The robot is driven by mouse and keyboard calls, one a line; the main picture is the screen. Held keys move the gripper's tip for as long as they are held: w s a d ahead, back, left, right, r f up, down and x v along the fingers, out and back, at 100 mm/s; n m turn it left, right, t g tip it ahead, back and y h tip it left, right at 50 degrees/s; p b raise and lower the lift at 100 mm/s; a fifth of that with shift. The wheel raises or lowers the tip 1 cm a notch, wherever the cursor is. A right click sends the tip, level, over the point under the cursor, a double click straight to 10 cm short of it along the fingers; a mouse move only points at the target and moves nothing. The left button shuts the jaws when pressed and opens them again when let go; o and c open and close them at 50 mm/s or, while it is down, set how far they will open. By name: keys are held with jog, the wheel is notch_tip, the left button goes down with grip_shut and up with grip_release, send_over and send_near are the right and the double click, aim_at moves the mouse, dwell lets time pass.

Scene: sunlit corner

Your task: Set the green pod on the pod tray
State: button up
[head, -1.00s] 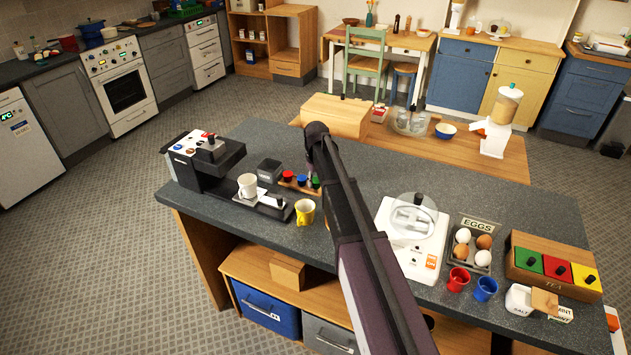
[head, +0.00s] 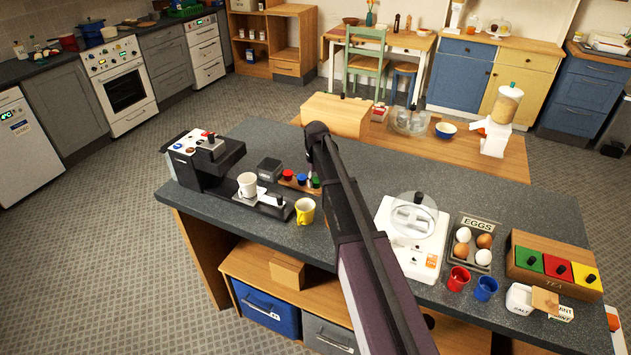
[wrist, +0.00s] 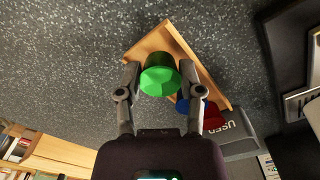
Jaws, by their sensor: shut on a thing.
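The green pod (wrist: 160,82) is between the two fingertips of my gripper (wrist: 160,72) in the wrist view, and the fingers are shut on it. The wooden pod tray (wrist: 150,42) lies behind the pod in that view. The blue pod (wrist: 184,104) and the red pod (wrist: 212,118) are on it, beside the green one. In the head view the green pod (head: 315,183) shows at the right end of the pod tray (head: 296,187). My arm partly covers that end. Whether the green pod touches the tray cannot be told.
A dark box marked USED (wrist: 234,138) stands close to the tray. The coffee machine (head: 205,165), a white cup (head: 247,184) and a yellow mug (head: 305,211) are left of my arm. A white scale-like appliance (head: 410,240) stands right. Bare counter lies behind the tray.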

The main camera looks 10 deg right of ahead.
jog(key=shift+f+b, duration=0.3)
dwell(0.5)
jog(key=o, duration=0.8)
jog(key=shift+c, duration=0.2)
jog(key=shift+o, duration=0.8)
jog(key=shift+r, duration=0.15)
jog(key=shift+s+r+p, duration=0.1)
jog(key=shift+r+p, duration=3.75)
jog(key=shift+p, duration=0.2)
jog(key=s+m, duration=0.3)
jog(key=s, duration=2.5)
jog(key=shift+s+a, duration=0.2)
jog(key=shift+s, duration=0.2)
